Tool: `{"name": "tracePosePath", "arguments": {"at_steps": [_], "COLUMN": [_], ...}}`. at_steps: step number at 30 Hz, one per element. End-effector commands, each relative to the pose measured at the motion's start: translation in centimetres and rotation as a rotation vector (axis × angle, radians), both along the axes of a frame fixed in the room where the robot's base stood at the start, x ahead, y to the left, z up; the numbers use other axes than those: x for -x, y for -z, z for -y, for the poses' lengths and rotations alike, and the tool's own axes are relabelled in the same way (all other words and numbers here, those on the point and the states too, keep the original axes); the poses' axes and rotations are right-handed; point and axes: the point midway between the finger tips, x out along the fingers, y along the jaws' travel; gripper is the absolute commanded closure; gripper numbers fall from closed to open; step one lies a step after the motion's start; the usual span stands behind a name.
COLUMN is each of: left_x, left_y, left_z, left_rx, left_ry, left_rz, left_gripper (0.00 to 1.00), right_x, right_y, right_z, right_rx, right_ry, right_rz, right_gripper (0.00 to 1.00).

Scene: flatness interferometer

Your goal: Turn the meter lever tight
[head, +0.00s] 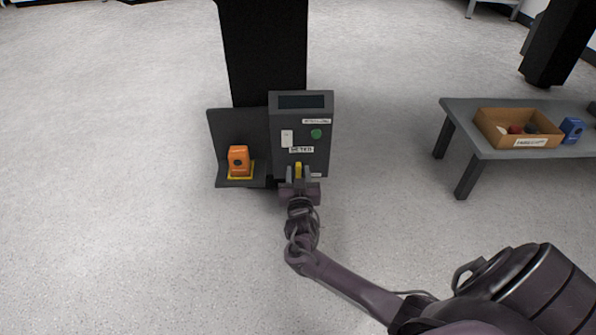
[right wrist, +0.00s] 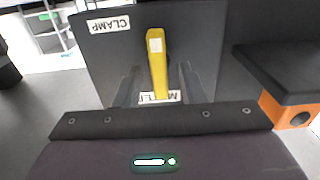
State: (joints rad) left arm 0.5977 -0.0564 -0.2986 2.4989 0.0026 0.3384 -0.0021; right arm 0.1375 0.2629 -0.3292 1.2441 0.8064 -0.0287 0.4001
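The dark grey meter box (head: 302,135) stands on a black column, with a screen at its top and a METER label. Its yellow lever (head: 298,168) is low on the front face; it also shows in the right wrist view (right wrist: 157,62), running nearly along the picture's height. My right gripper (head: 299,177) is at the lever; in the right wrist view (right wrist: 160,88) its two fingers stand on either side of the lever with a visible gap at each side. It is open. My left gripper is not in view.
An orange device (head: 238,160) sits on a yellow pad on the bracket left of the meter. A CLAMP label (right wrist: 109,25) shows in the right wrist view. A grey table (head: 470,146) at right carries a cardboard box (head: 490,133) and a blue device (head: 571,129). The floor around is clear.

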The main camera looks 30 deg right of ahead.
Motion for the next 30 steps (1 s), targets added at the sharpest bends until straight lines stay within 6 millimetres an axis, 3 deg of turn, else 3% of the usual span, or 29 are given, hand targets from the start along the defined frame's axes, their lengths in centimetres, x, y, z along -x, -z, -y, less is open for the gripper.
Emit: {"name": "tracePosePath", "arguments": {"at_steps": [3,11,20,30], "left_x": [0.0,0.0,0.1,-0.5], "left_y": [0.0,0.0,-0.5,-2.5], "left_z": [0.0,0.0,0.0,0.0], "left_rx": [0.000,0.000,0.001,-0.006], "left_ry": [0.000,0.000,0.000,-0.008], "left_rz": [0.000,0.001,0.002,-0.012], "left_gripper": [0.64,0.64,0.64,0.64], "right_x": [0.0,0.0,0.0,-0.2], "right_y": [0.0,0.0,-0.1,-0.4], "right_z": [0.0,0.0,0.0,-0.2], "right_rx": [0.000,0.000,0.030,0.215], "right_ry": [0.000,0.000,0.000,0.001], "right_rz": [0.000,0.000,-0.020,-0.134], "right_gripper": [0.65,0.99,1.00,1.00]}}
